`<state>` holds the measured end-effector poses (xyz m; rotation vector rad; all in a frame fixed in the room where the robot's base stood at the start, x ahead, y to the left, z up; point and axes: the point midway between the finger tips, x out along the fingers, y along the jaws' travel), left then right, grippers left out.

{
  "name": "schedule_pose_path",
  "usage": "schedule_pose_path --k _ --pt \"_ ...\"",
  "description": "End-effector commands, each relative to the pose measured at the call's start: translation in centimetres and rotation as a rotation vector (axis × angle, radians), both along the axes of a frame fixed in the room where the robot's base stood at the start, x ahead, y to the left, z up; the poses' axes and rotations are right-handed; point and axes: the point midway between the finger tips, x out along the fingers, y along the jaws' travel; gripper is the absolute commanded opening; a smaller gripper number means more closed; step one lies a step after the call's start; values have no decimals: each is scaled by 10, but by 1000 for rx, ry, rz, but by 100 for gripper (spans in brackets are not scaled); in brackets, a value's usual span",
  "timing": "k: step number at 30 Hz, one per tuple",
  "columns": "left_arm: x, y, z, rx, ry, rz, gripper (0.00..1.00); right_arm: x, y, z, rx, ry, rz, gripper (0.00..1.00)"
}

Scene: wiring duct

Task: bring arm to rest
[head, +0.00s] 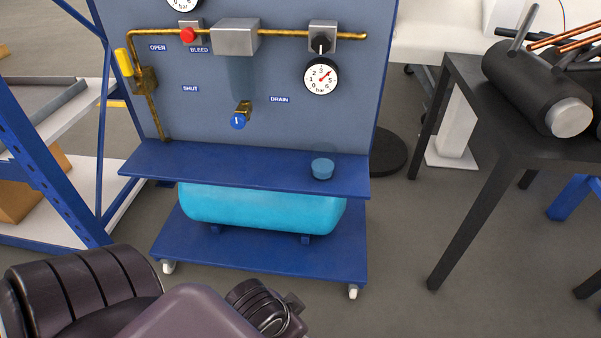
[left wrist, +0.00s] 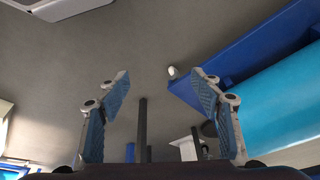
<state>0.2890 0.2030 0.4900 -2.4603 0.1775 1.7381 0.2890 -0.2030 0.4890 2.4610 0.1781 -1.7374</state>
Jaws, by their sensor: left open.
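My left arm (head: 180,310) crosses the bottom left of the head view, in front of the wheeled blue panel stand (head: 245,170). Its fingers do not show there. In the left wrist view my left gripper (left wrist: 161,88) is open, its two blue-padded fingers wide apart with nothing between them. Beyond the fingers are grey floor and dark legs. The cyan tank (head: 265,207) is on the stand's lower part; it also shows at the right of the left wrist view (left wrist: 275,100). My right gripper is in neither view.
The panel carries a yellow lever (head: 124,62), a red knob (head: 187,35), a blue knob (head: 238,121) and a gauge (head: 321,76). A blue cap (head: 322,168) sits on the stand's shelf (head: 240,172). A black table (head: 520,145) stands right; a blue rack (head: 45,150) stands left.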

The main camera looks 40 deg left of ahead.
Motion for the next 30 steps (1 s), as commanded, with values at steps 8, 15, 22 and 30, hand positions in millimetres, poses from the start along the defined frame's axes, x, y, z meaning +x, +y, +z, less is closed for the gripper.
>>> schedule_pose_path --k 8,15,22,30 --pt "1 0 0 0 0 0 60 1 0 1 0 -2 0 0" --pt "10 -2 -24 2 31 -2 60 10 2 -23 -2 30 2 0" --pt "8 -4 -80 5 79 -9 60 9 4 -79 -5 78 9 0" --pt "-29 1 -140 11 135 -18 60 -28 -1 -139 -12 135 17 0"
